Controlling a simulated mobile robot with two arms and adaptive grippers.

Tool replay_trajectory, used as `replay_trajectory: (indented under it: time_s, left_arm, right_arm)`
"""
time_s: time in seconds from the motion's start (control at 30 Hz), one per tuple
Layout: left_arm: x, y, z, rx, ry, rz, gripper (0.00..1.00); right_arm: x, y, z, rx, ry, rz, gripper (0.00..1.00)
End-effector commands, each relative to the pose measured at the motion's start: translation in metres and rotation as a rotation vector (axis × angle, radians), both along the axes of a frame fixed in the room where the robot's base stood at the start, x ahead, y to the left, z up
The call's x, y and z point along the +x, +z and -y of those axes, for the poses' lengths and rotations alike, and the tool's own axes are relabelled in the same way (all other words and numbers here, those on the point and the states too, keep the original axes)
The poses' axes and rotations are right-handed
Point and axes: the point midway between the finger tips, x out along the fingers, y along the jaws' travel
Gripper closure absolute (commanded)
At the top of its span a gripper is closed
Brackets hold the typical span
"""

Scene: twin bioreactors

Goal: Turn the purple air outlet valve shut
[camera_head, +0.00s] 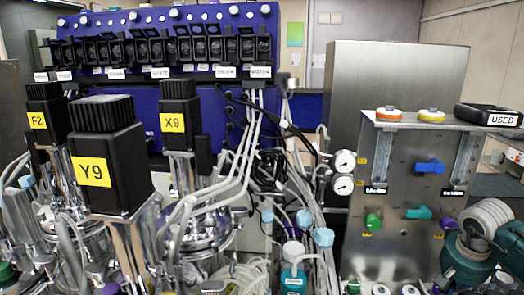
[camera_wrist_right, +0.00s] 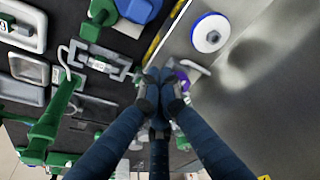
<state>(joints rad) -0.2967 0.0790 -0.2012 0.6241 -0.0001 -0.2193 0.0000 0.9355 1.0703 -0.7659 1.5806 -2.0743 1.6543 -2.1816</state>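In the head view a small purple valve (camera_head: 447,223) sits on the steel panel (camera_head: 400,160) at the right, just above my teal and white right arm. In the right wrist view my right gripper (camera_wrist_right: 158,82) has its dark blue fingers drawn together, tips meeting near the picture's middle. A purple part (camera_wrist_right: 183,77) shows just right of the fingertips, partly hidden behind them, with a pale handle or pipe beside it. I cannot tell whether the fingers touch it. My right gripper does not show clearly in the head view. My left gripper is not in view.
The panel also carries a blue valve (camera_head: 429,167), a teal valve (camera_head: 418,213) and a green valve (camera_head: 373,221). Two gauges (camera_head: 343,172) stand at its left edge. Green pipework (camera_wrist_right: 50,120) and a blue-rimmed white disc (camera_wrist_right: 210,33) flank the fingers in the wrist view.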

Motion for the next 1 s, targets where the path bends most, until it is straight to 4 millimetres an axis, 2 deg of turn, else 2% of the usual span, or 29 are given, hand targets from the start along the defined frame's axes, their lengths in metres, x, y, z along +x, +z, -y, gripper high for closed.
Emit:
replay_trajectory:
  time_s: [0.2, 1.0]
  left_arm:
    - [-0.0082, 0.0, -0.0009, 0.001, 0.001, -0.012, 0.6]
    - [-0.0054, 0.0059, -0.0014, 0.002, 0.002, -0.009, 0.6]
  right_arm:
    - [0.0019, 0.0003, 0.0003, 0.0, 0.0, 0.0, 1.0]
    - [0.0096, 0.0021, -0.0039, 0.0, 0.003, 0.005, 1.0]
